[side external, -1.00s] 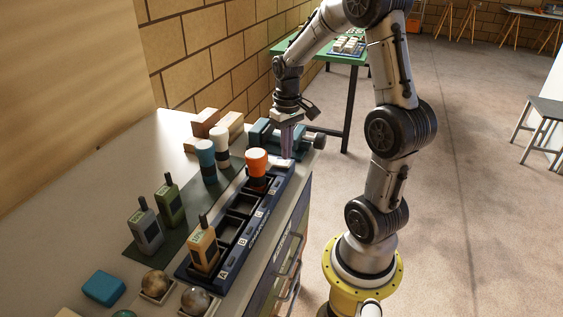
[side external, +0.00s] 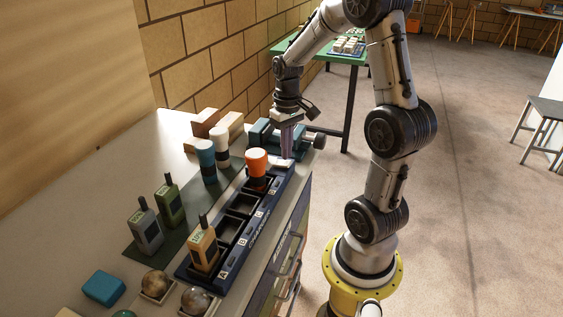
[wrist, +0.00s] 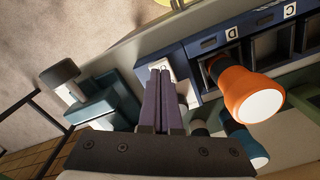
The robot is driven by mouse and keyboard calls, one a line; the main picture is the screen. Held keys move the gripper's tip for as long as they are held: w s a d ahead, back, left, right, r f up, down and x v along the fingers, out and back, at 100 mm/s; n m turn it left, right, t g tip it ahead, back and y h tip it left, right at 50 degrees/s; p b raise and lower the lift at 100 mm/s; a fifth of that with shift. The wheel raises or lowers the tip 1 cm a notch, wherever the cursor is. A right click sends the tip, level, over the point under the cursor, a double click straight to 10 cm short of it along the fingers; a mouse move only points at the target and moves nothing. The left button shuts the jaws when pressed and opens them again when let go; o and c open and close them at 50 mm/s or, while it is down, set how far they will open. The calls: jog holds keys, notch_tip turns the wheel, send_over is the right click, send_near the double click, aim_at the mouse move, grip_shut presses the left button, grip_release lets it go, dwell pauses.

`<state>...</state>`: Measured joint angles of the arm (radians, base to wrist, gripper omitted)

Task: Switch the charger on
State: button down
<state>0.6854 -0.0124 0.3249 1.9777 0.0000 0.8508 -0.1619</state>
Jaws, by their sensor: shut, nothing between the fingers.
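The dark blue charger (side external: 262,230) lies along the bench's right edge, its bays lettered along the front. A tan radio (side external: 204,248) stands in bay A, and an orange-headed torch (side external: 257,163) stands in the bay at the far end, by letter D in the wrist view. The white switch plate (wrist: 167,69) is at the charger's far end, just past that bay. My gripper (side external: 286,157) is shut and empty, pointing down, with its fingertips (wrist: 163,78) at the plate. The fingers cover part of it, so I cannot tell contact or the switch's position.
A teal vise (side external: 264,135) stands just beyond the charger. On a dark green mat (side external: 183,222) stand a grey radio (side external: 147,231), a green radio (side external: 171,205), a blue torch (side external: 206,160) and a white torch (side external: 221,147). Wooden blocks (side external: 229,126) lie behind.

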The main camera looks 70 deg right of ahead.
aim_at(286, 162)
jog(key=shift+f, duration=1)
dwell(0.4)
jog(key=shift+r, duration=3.55)
